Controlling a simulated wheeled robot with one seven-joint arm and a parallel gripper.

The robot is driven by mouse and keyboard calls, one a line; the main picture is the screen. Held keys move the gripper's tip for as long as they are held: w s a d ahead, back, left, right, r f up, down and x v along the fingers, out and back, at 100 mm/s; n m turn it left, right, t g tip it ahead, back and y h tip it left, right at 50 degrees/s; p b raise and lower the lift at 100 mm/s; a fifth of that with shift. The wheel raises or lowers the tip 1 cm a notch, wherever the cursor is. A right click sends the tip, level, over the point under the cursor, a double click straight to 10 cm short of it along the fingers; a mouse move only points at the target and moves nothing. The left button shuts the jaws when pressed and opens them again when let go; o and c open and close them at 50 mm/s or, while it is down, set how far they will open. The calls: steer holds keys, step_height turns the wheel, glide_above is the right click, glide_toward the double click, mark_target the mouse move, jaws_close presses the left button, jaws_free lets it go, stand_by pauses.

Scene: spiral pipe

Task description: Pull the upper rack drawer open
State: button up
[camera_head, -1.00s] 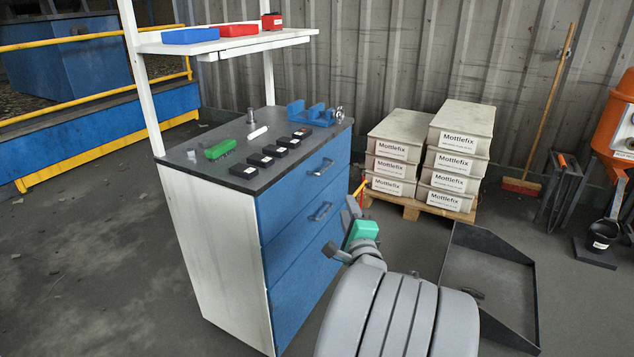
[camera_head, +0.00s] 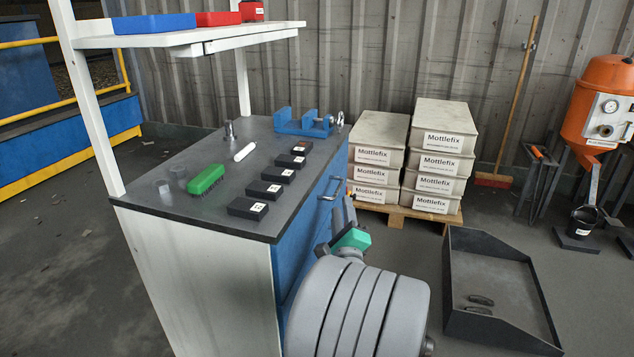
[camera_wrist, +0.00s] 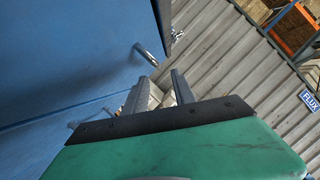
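The blue cabinet's top drawer (camera_head: 308,222) is just under the dark worktop, and its front looks flush. Its metal bar handle (camera_head: 330,189) shows at the right side; in the wrist view the handle (camera_wrist: 147,54) is just beyond and left of my fingers. My gripper (camera_head: 345,213), with a green body, is beside the drawer front, below the handle. In the wrist view its two grey fingers (camera_wrist: 161,84) are apart with nothing between them. A lower handle (camera_wrist: 73,125) is at the left. My arm hides the lower drawers in the head view.
The worktop (camera_head: 215,170) holds several black boxes, a green brush (camera_head: 206,179) and a blue vise (camera_head: 303,121). A white shelf (camera_head: 240,36) stands above. Grey boxes (camera_head: 436,160) on a pallet and a dark open tray (camera_head: 500,285) are right. Floor between is clear.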

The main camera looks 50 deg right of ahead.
mark_target(338, 187)
steer(key=p+x, duration=0.1)
steer(key=x, duration=0.7)
steer(key=shift+w+a, duration=0.15)
steer(key=shift+w, duration=0.1)
steer(key=shift+c, duration=0.3)
steer(key=shift+s, duration=0.1)
jaws_close()
steer(key=shift+f, duration=0.1)
stand_by(0.4)
